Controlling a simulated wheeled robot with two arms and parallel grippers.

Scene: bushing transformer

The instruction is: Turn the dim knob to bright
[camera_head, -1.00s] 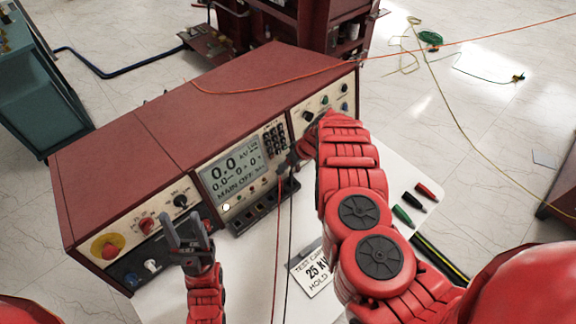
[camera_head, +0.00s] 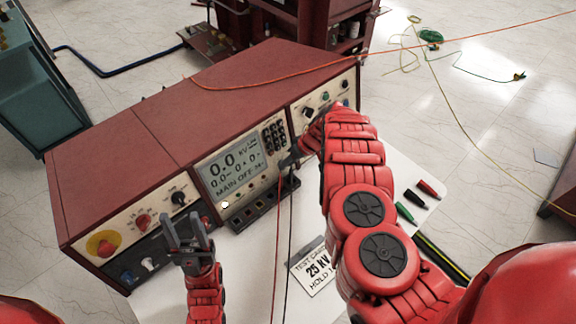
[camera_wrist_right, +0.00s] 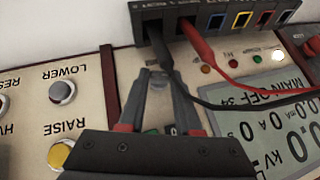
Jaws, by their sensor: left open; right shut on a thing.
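My right gripper (camera_wrist_right: 158,85) is shut on a small grey knob (camera_wrist_right: 157,78) on the console front, between the display and the yellow-button panel. The fingers hide most of it, and no dim or bright label or pointer mark can be read. In the head view, my right gripper (camera_head: 287,160) reaches the console beside the display (camera_head: 233,172), which reads 0.0 kV and MAIN OFF. My left gripper (camera_head: 188,232) is open and empty in front of the console's left panel. The red-topped console (camera_head: 200,105) stands on a white table (camera_head: 255,265).
A black plug (camera_wrist_right: 157,45) and a red plug (camera_wrist_right: 190,35) sit in the socket strip close to my right fingertips, with cables trailing. RAISE button (camera_wrist_right: 60,154) and LOWER button (camera_wrist_right: 62,91) lie nearby. A test card (camera_head: 315,268) lies on the table.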

